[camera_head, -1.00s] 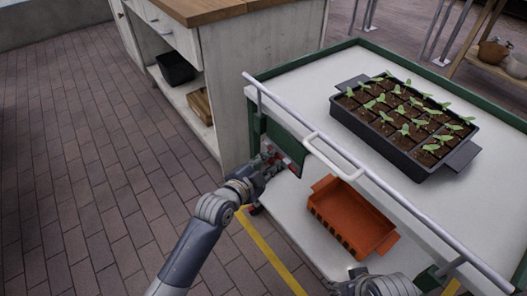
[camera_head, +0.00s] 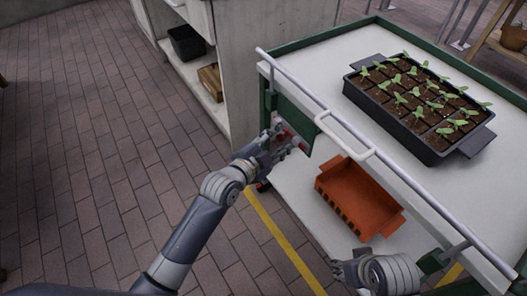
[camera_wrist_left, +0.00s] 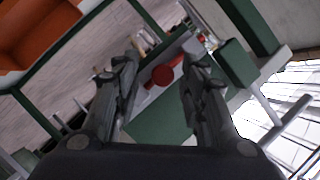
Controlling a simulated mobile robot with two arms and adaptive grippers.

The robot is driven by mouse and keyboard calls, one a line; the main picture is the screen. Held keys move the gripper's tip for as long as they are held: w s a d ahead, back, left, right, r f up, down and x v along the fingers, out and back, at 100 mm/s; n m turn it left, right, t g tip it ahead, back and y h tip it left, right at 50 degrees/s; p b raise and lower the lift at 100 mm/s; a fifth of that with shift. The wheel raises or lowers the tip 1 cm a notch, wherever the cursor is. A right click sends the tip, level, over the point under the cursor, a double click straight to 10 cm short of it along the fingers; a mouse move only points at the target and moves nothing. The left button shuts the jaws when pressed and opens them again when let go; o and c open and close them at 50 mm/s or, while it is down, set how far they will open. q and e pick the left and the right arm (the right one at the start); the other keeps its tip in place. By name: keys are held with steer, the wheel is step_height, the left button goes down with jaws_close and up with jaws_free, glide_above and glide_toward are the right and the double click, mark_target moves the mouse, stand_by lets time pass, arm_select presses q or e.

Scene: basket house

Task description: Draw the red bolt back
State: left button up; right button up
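The red bolt (camera_head: 284,131) is on a pale plate on the green panel (camera_head: 293,114) at the cart's near left end. In the left wrist view its round red knob (camera_wrist_left: 162,75) stands out from the plate, with more red parts farther up. My left gripper (camera_head: 284,142) is at the bolt and partly hides it in the head view. In the left wrist view my left gripper (camera_wrist_left: 162,72) is open, its fingers apart on either side of the knob. My right gripper (camera_head: 342,272) is low at the bottom of the head view; its finger opening is unclear.
The cart has a rail (camera_head: 385,180) with a white handle (camera_head: 344,140) along its near side. A black seedling tray (camera_head: 430,150) stands on top. An orange crate (camera_head: 350,200) sits on the lower shelf. A cabinet (camera_head: 238,70) is behind; paving is open at left.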

arm_select(q)
steer(key=v, duration=1)
steer(key=shift+s, duration=0.2)
steer(key=shift+a, duration=0.15)
